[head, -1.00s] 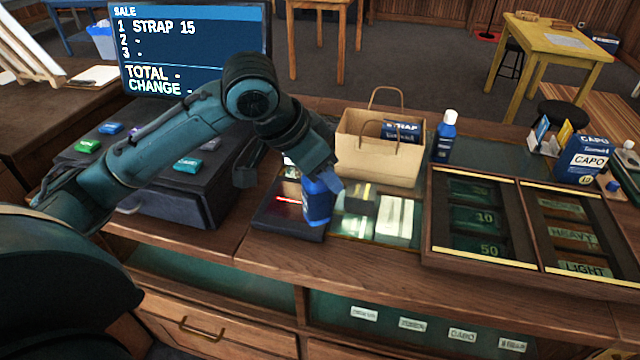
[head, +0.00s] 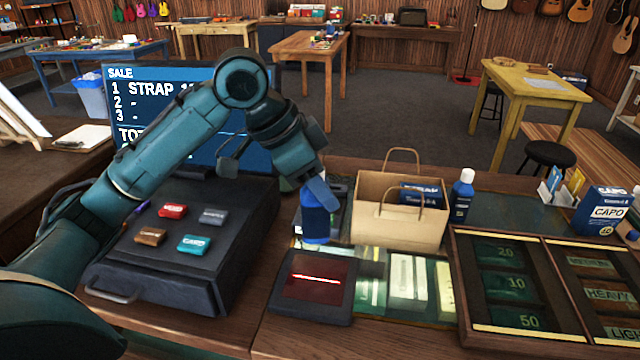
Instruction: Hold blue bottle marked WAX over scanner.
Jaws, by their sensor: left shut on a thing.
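My left gripper (head: 318,188) is shut on a blue bottle (head: 315,222), which hangs roughly upright below the fingers; its label cannot be read. The scanner (head: 312,309) is a dark pad on the counter with a bright red line across its window. In the head view the bottle shows just beyond the scanner's far edge and appears raised off the counter; its exact height is unclear. A second blue bottle (head: 462,198) with a white cap stands right of the paper bag. My right gripper is not in view.
A paper bag (head: 398,222) with a blue STRAP box (head: 420,194) inside stands behind the scanner. The register screen (head: 180,88) lists STRAP on line 1. An open cash tray (head: 460,270) lies right, a keyed register box (head: 180,240) left.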

